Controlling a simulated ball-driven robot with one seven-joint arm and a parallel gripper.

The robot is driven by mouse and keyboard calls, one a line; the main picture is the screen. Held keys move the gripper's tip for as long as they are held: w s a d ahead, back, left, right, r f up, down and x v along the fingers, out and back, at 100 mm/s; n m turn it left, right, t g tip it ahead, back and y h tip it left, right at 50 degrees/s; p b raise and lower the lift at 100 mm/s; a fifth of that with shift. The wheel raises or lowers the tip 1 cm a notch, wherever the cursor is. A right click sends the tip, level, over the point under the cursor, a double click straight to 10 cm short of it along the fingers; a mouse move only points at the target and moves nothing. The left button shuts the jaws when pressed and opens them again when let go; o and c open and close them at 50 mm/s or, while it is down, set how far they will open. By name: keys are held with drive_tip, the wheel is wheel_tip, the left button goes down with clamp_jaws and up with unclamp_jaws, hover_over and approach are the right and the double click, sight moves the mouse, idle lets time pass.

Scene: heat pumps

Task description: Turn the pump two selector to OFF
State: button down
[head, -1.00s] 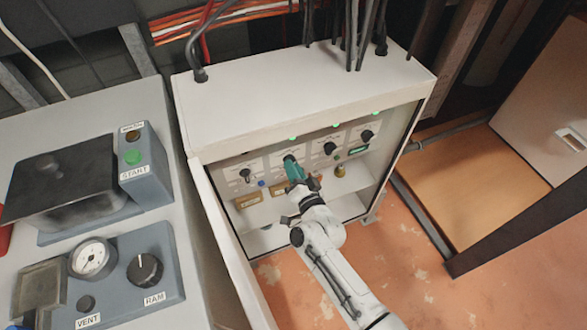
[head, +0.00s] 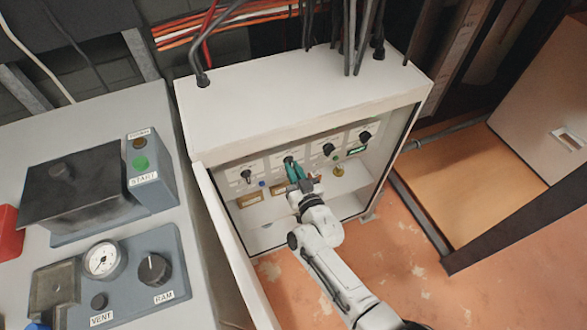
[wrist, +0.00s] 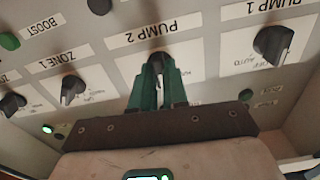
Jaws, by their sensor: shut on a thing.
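The pump two selector (wrist: 158,60) is a dark knob under the PUMP 2 label (wrist: 146,35) in the wrist view, where the lettering is upside down. In the head view the selector (head: 289,160) is second from the left in the row. My gripper (wrist: 158,80) has two green fingers, one on each side of the knob, shut on it. In the head view my gripper (head: 294,170) reaches into the open cabinet. The fingers hide most of the knob and its position markings, so I cannot tell its setting.
The pump one selector (wrist: 273,43) and zone one selector (wrist: 72,90) flank the held knob. The white cabinet (head: 300,90) has side walls and an open door (head: 235,245) at left. A grey control console (head: 105,210) stands further left. Orange floor (head: 405,250) lies at right.

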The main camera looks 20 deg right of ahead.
drive_tip(key=shift+n, duration=0.4)
drive_tip(key=c, duration=1.1)
unclamp_jaws()
drive_tip(key=shift+c, duration=0.2)
drive_tip(key=s+p, duration=0.2)
drive_tip(key=s, duration=0.9)
